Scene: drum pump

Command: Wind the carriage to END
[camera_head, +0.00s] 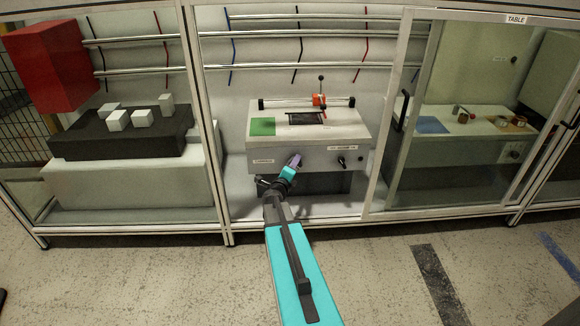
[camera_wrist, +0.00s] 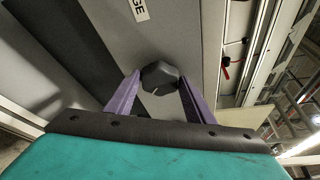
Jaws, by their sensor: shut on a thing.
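The orange carriage (camera_head: 319,100) sits on a rail (camera_head: 285,102) on top of the light grey bench unit (camera_head: 310,160), right of the rail's middle. A thin upright stem with a dark ball rises from it. END cannot be read on the rail. My gripper (camera_head: 296,160) is at the unit's front face, right of a small label (camera_head: 264,162). In the wrist view, the purple fingers of my gripper (camera_wrist: 160,86) are shut on a dark faceted knob (camera_wrist: 160,74) with a pale mark. In the head view my gripper hides that knob.
A second dark knob (camera_head: 341,162) is further right on the same front. A green patch (camera_head: 262,127) and a dark plate (camera_head: 306,118) lie on top. Frame posts (camera_head: 213,130) and a glass door (camera_head: 450,130) flank the bay.

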